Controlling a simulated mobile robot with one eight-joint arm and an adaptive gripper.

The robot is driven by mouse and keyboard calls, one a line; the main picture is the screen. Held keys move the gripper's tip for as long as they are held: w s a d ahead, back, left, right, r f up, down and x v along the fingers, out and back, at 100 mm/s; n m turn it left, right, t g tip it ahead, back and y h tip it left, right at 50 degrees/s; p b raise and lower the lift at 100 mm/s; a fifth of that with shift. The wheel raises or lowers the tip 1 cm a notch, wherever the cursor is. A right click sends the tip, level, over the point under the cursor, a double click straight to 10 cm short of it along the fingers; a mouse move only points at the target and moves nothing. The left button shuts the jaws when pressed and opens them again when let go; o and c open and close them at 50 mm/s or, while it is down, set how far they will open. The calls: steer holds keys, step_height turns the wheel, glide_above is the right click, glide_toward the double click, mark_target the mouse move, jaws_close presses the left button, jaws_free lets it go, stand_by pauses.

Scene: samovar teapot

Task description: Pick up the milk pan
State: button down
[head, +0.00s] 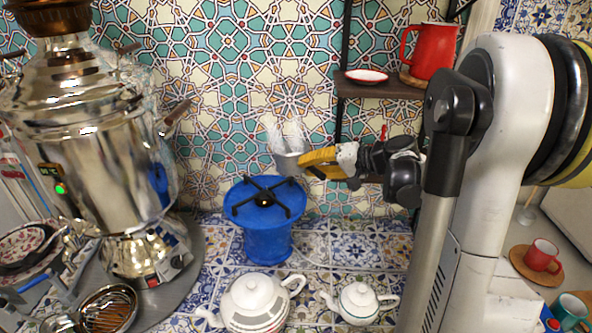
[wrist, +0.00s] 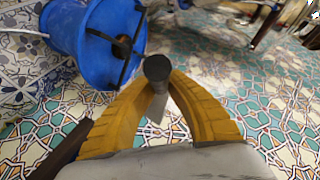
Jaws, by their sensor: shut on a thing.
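The milk pan (head: 288,163) is a small grey metal vessel in the head view, held up in the air above the blue stove. A pale, see-through wisp shows just over it. My gripper (head: 305,160), with yellow fingers, reaches in from the right and is shut at the pan's right side. In the wrist view my gripper (wrist: 160,80) has its fingertips closed around a dark round-ended piece with a grey strip, which looks like the pan's handle (wrist: 157,68). The pan's body is not clearly seen there.
The blue stove (head: 266,232) with a black cross-shaped grate stands below the pan. A large samovar (head: 95,165) is at left. Two white teapots (head: 257,302) (head: 360,303) stand in front. A shelf (head: 385,88) with a red mug (head: 430,52) is above right. The tiled wall is behind.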

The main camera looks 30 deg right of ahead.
steer(key=shift+s+d+r+p, duration=0.15)
steer(key=shift+s+d+r, duration=0.15)
steer(key=shift+d+r, duration=0.25)
steer(key=shift+s+d+r+p, duration=0.15)
steer(key=shift+s+d+r, duration=0.15)
steer(key=shift+d, duration=0.45)
stand_by(1.8)
